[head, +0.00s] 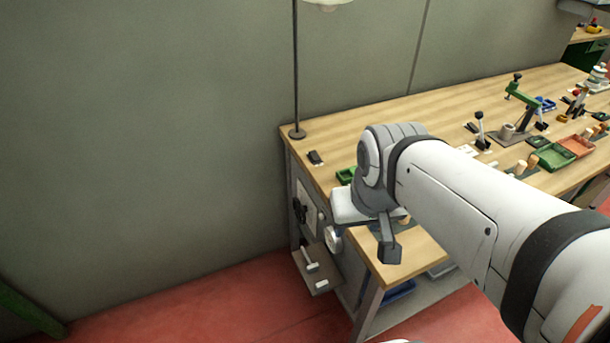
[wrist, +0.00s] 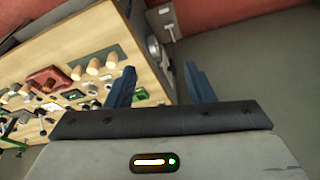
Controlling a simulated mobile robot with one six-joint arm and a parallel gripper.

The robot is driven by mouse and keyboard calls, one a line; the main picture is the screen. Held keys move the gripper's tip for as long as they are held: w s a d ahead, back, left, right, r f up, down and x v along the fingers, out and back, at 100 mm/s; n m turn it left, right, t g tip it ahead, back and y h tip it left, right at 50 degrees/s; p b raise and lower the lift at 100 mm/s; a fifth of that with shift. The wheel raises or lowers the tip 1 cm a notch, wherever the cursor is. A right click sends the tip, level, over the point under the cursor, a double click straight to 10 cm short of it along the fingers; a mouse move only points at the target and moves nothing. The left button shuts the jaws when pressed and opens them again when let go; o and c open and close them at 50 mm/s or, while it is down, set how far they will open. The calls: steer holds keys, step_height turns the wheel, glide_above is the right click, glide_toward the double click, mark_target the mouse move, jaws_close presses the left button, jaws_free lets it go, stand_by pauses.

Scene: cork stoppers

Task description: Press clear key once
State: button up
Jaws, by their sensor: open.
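I cannot make out a clear key in either view; any marking on the small devices is too small to read. My gripper (wrist: 160,84) shows two blue fingers apart in the wrist view, with nothing between them. In the head view my gripper (head: 387,250) hangs by the bench's near left corner, partly hidden by my arm. The workbench (head: 360,115) has a light wooden top. A small dark device (head: 315,157) lies on its left end. A panel (head: 309,205) with dark knobs is on the bench's left end face.
A round dial (head: 332,238) and pale-handled levers (head: 312,262) are at the bench end. A lamp pole (head: 296,70) stands at the back left corner. Cork stoppers (wrist: 93,66), a red tray (wrist: 45,80) and a green press (head: 522,92) crowd the top.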

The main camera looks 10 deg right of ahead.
jaws_close()
stand_by(0.3)
stand_by(1.2)
